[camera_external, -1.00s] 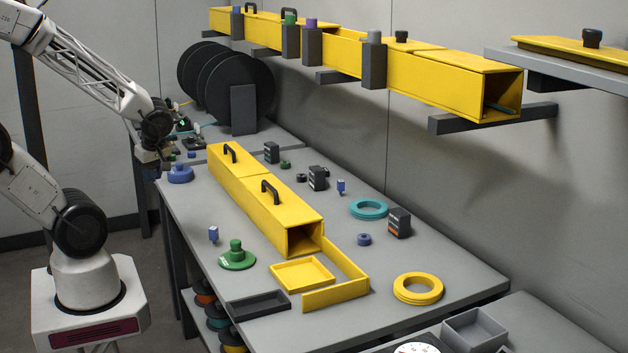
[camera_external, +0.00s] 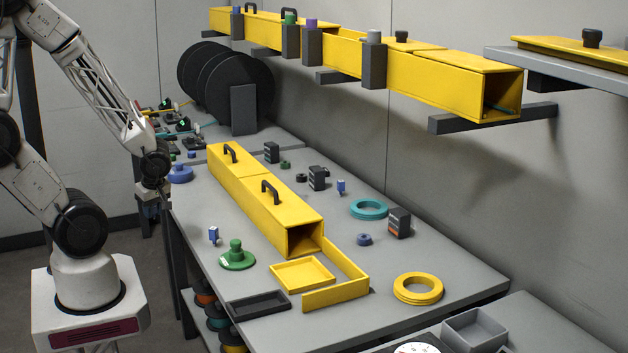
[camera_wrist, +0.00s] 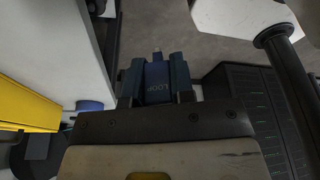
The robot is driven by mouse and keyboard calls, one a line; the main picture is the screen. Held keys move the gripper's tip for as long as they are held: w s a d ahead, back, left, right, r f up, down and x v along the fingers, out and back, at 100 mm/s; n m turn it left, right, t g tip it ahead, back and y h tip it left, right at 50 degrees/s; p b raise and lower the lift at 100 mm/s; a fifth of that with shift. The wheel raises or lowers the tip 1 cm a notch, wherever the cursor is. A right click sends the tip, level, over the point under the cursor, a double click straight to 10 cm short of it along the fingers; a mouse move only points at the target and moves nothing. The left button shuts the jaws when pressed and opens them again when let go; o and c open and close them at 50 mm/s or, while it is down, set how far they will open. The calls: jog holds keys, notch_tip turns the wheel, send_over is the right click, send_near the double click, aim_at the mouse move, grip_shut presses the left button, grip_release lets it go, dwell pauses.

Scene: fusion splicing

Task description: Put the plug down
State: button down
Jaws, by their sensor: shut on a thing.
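My gripper (camera_wrist: 156,78) is shut on a blue plug (camera_wrist: 157,82) in the wrist view. The plug is a small dark blue block with lettering on its face and a narrow tip, held between the two fingers. In the external view my gripper (camera_external: 150,193) hangs at the left edge of the workbench, near the blue round knob; the plug cannot be made out there. In the wrist view, floor shows beyond the plug and the bench lies to the left.
A long yellow duct (camera_external: 265,200) runs along the grey workbench (camera_external: 330,245). A green knob (camera_external: 237,257), a yellow tray (camera_external: 303,275) and a black tray (camera_external: 258,305) are towards the front. The blue round knob (camera_external: 180,174) sits at the left edge. Bare bench lies between these items.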

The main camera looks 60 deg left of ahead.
dwell(0.4)
send_over(194, 217)
jog(key=shift+w+d+f, duration=0.1)
jog(key=shift+d+f, duration=0.1)
jog(key=shift+f, duration=0.25)
jog(key=shift+w+d+f, duration=0.1)
jog(key=shift+d+f, duration=0.05)
jog(key=shift+f, duration=0.25)
dwell(0.3)
jog(key=shift+f, duration=1.7)
jog(key=shift+f, duration=0.2)
jog(key=c, duration=1)
grip_release()
jog(key=shift+r, duration=0.1)
